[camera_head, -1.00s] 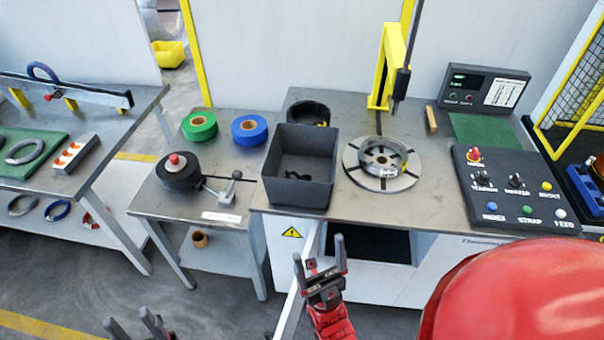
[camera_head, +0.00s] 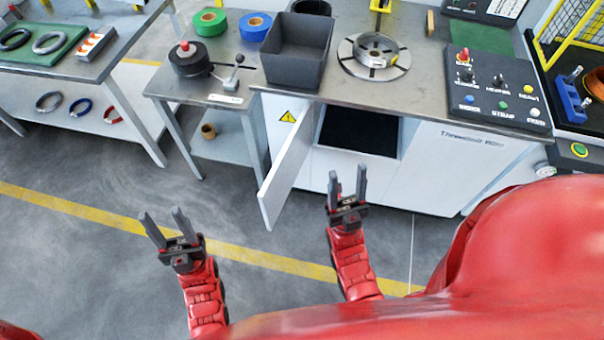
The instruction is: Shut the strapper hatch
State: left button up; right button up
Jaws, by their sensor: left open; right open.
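The strapper hatch (camera_head: 288,170) is a white door standing open, swung outward from the left side of a dark opening (camera_head: 358,131) in the white machine cabinet (camera_head: 450,165). Its free edge points toward me. A yellow warning triangle (camera_head: 288,117) shows near its top. My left gripper (camera_head: 165,229) is open and empty, in front of and to the left of the hatch, over the floor. My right gripper (camera_head: 347,187) is open and empty, to the right of the hatch and in front of the opening. Both appear apart from the hatch.
A dark bin (camera_head: 297,57) and a round turntable (camera_head: 372,62) are on the worktop above. A control panel (camera_head: 495,88) is at the right. A small side table (camera_head: 196,90) stands left of the hatch. The floor (camera_head: 90,250) in front is clear.

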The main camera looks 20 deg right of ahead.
aim_at(273, 194)
jog(key=z, duration=0.45)
jog(key=j+z, duration=0.15)
jog(key=z, duration=0.35)
jog(key=j+z, duration=0.15)
jog(key=z, duration=0.3)
jog(key=j+z, duration=0.1)
jog(key=z, duration=0.35)
jog(key=k+j, duration=0.1)
jog(key=j, duration=1.05)
jog(key=k+j, duration=0.15)
jog(key=j, duration=1)
jog(key=k+j+u, duration=0.15)
jog(key=k, duration=0.3)
jog(key=k+j+u, duration=0.1)
jog(key=k, duration=0.4)
jog(key=j, duration=0.1)
